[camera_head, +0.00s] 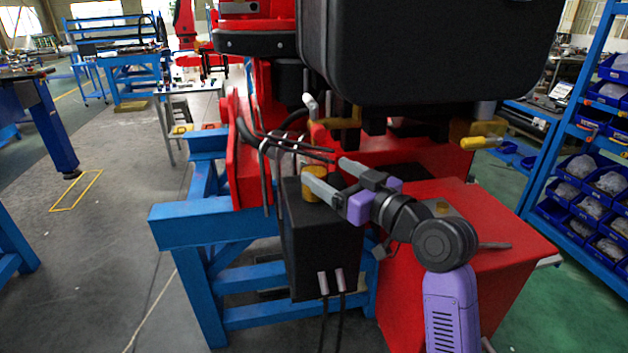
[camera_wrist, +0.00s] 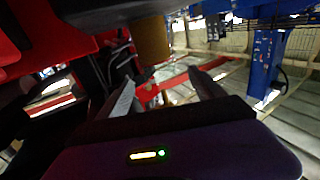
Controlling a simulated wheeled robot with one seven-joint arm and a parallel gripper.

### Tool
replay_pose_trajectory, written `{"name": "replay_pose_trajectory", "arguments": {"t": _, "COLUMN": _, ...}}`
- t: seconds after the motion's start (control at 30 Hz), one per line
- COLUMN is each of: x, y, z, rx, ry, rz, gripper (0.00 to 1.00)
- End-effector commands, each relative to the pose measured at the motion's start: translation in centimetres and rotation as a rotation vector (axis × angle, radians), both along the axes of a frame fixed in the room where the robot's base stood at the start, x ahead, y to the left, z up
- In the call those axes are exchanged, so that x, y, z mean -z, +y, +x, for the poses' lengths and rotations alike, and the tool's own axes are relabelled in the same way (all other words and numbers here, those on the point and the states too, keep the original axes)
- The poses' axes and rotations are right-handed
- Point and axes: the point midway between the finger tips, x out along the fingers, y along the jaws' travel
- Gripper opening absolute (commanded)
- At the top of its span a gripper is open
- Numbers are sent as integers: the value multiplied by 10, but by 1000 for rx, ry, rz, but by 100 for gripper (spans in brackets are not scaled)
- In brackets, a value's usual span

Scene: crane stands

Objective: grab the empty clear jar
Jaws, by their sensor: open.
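I cannot make out a jar that is surely clear and empty. An amber cylinder (camera_head: 314,184) stands on top of a black box, partly behind one finger of my gripper (camera_head: 325,170). A brownish cylinder (camera_wrist: 152,40) shows beyond the fingers in the wrist view; I cannot tell whether it is the same one.
The black box (camera_head: 318,245) and a red cabinet (camera_head: 500,225) flank my arm. A large black block (camera_head: 430,50) hangs above. Dark cables (camera_head: 295,145) run close to the fingers. A blue frame (camera_head: 205,225) stands left, and blue shelving (camera_head: 560,130) stands right.

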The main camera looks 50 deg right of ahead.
Motion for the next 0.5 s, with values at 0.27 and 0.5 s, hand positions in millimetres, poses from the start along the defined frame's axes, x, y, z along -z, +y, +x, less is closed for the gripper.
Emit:
{"name": "replay_pose_trajectory", "arguments": {"t": 0.27, "x": -2, "y": -7, "z": 32, "rx": -1, "ry": 2, "rz": 2, "gripper": 77}}
{"name": "replay_pose_trajectory", "arguments": {"t": 0.5, "x": 1, "y": -11, "z": 58, "rx": 1, "ry": 1, "rz": 0, "gripper": 77}}
